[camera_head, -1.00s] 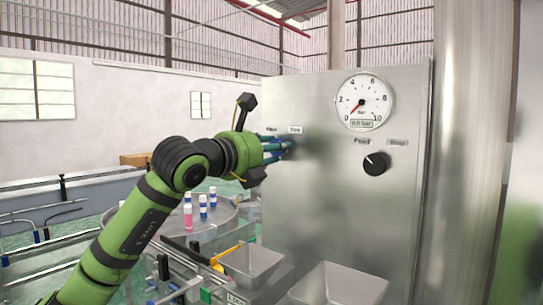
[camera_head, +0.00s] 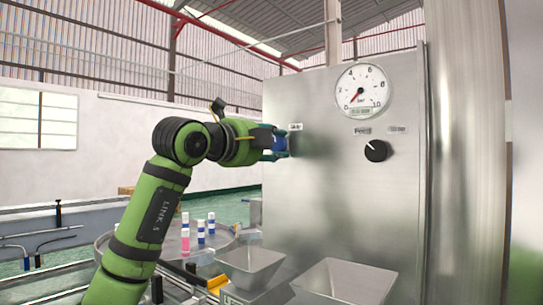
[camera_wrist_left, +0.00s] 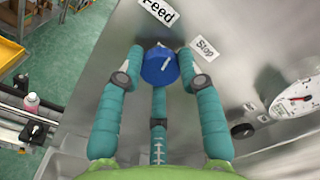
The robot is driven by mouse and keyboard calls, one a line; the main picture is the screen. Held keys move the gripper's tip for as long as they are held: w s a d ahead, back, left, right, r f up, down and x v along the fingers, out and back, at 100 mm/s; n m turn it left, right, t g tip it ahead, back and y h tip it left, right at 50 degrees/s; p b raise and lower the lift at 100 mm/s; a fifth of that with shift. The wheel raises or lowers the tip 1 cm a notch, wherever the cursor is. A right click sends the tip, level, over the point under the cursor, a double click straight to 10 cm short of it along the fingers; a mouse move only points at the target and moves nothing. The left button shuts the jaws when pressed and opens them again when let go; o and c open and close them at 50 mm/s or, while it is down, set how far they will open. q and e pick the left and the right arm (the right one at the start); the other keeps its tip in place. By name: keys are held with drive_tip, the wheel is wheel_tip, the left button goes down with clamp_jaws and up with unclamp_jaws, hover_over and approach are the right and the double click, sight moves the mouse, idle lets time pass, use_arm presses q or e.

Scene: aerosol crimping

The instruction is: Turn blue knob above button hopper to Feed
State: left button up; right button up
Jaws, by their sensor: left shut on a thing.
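The blue knob (camera_wrist_left: 160,66) sits on the steel panel and carries a white mark. I cannot tell which label the mark points at. In the left wrist view the Feed label (camera_wrist_left: 160,11) and the Stop label (camera_wrist_left: 204,49) are beside the knob. My left gripper (camera_wrist_left: 160,70) has its teal fingers around the knob and is shut on it. In the head view the gripper (camera_head: 281,143) reaches the panel from the left, and the knob is mostly hidden by the fingers. My right gripper is not in view.
A black knob (camera_head: 377,151) and a pressure gauge (camera_head: 362,91) are on the same panel to the right. Metal hoppers (camera_head: 345,281) stand below. A round table (camera_head: 166,241) with several small bottles is behind my left arm.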

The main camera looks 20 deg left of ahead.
use_arm(q)
drive_tip(key=n, duration=0.1)
drive_tip(key=n+b, duration=0.1)
drive_tip(key=n, duration=0.1)
drive_tip(key=shift+d+f, duration=0.25)
drive_tip(key=shift+f, duration=0.1)
drive_tip(key=shift+r+n+b, duration=0.15)
drive_tip(key=shift+n+b, duration=0.5)
drive_tip(key=shift+n, duration=0.55)
drive_tip(key=shift+r+n, duration=0.15)
drive_tip(key=shift+n, duration=0.15)
